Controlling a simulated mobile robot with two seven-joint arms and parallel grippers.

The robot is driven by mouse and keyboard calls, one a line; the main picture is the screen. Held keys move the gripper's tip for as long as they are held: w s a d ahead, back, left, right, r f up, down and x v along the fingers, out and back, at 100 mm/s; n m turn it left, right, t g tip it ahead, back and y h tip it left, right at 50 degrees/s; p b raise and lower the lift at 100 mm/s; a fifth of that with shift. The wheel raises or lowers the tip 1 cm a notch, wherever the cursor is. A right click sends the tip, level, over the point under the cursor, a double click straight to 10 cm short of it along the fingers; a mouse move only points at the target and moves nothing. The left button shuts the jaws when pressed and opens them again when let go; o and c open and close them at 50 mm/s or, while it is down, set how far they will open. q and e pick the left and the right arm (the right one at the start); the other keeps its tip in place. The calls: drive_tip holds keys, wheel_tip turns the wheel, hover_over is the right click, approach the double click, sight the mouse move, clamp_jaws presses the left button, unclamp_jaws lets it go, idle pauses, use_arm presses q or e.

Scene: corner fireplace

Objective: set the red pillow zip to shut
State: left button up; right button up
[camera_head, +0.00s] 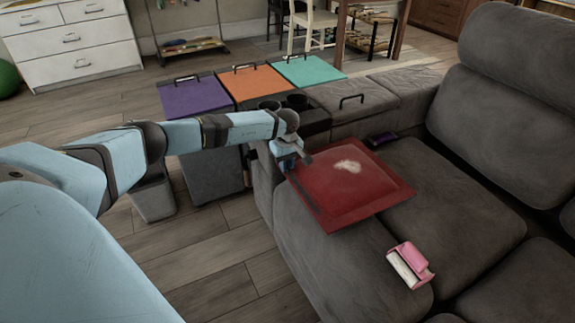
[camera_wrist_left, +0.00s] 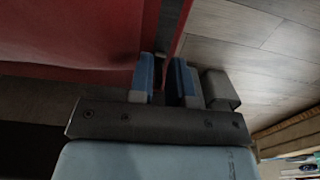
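The red pillow (camera_head: 365,190) lies flat on the grey sofa, with a pale fluffy patch on its top. A dark zip strip (camera_head: 305,195) runs along its left edge. In the left wrist view the red cloth (camera_wrist_left: 70,30) fills the upper left, and the strip (camera_wrist_left: 152,28) runs down toward my fingers. My left gripper (camera_head: 298,163) is at the pillow's far left corner, by one end of the strip. In the wrist view its two blue fingers (camera_wrist_left: 163,80) stand slightly apart. The gap is dark, so whether they grip a zip pull is unclear. My right gripper is out of view.
A pink and white lint roller (camera_head: 410,265) lies on the seat in front of the pillow. A small dark purple object (camera_head: 381,139) lies behind it. Purple (camera_head: 195,97), orange (camera_head: 257,85) and teal (camera_head: 308,70) lids stand beyond. Wooden floor is open at left.

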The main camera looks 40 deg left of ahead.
use_arm(q)
wheel_tip(320, 180, up, 14)
drive_tip(key=p, duration=0.4)
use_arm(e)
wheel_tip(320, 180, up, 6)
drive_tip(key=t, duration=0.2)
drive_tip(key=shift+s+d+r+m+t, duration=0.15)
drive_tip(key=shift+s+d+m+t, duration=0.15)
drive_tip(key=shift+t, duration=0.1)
use_arm(q)
drive_tip(key=shift+f, duration=0.15)
